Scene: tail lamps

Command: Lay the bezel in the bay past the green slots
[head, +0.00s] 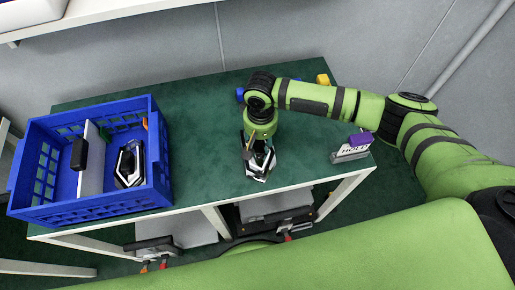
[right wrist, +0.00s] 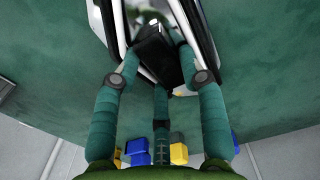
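A bezel (head: 260,167), a black and white angular frame, is under my right gripper (head: 254,146) over the front middle of the green table. In the right wrist view, the fingers of this gripper (right wrist: 157,68) close around the black block of the bezel (right wrist: 155,45) and appear to touch both its sides. I cannot tell whether the bezel touches the table. A blue crate (head: 100,208) stands at the left of the table. A white divider (head: 92,165) splits it into two bays. A similar bezel (head: 129,164) lies in its right bay; the left bay looks empty. My left gripper is out of view.
A black block (head: 79,153) sits on the divider, and an orange piece (head: 145,123) on the crate's right wall. A lettered holder (head: 350,154) with a purple block (head: 360,138) stands at the right. A yellow block (head: 322,79) lies at the back. The table (head: 200,140) is clear beside the crate.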

